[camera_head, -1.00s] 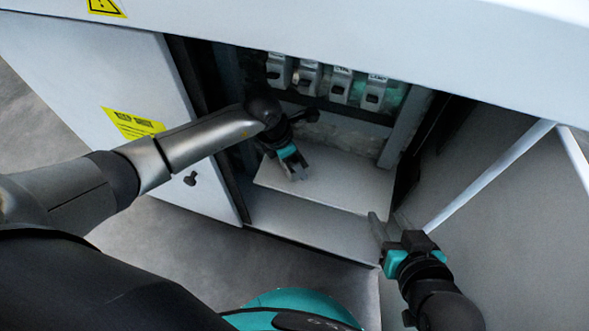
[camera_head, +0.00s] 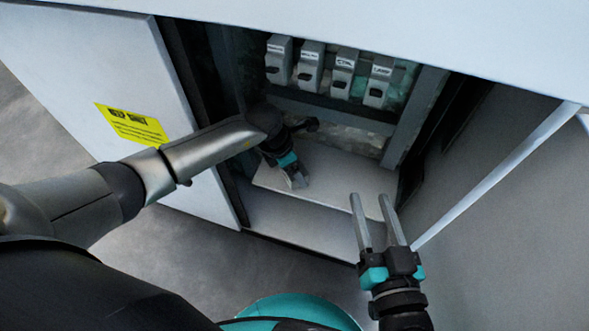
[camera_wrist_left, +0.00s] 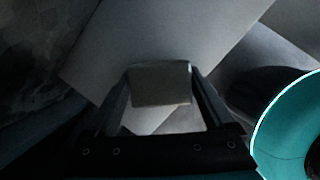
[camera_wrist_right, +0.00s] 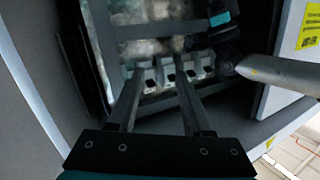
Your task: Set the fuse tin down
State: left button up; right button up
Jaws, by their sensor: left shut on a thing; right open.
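The fuse tin (camera_wrist_left: 160,84) shows in the left wrist view as a small grey box between the fingers of my left gripper. My left gripper (camera_head: 298,181) is shut on it, over the pale shelf (camera_head: 345,183) inside the cabinet. In the head view the tin is hard to make out at the fingertips, and I cannot tell whether it touches the shelf. My right gripper (camera_head: 378,208) is open and empty, in front of the shelf's right part. It also shows in the right wrist view (camera_wrist_right: 158,85), fingers apart.
Several grey labelled fuse holders (camera_head: 310,65) line the back of the cabinet above the shelf. An open door with a yellow label (camera_head: 133,124) stands at the left. A grey panel (camera_head: 500,190) with a pale strut (camera_head: 490,180) is at the right. The shelf's right part is bare.

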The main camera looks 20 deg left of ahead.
pick_arm(q)
jog(key=shift+w+f, duration=0.1)
pick_arm(e)
jog(key=shift+s+a+r+t, duration=0.1)
jog(key=shift+s+r+t, duration=0.2)
jog(key=shift+t, duration=0.1)
pick_arm(q)
jog(key=shift+f, duration=0.1)
jog(key=o, duration=1.2)
pick_arm(e)
jog(key=shift+w, duration=0.1)
pick_arm(q)
jog(key=shift+o, duration=0.2)
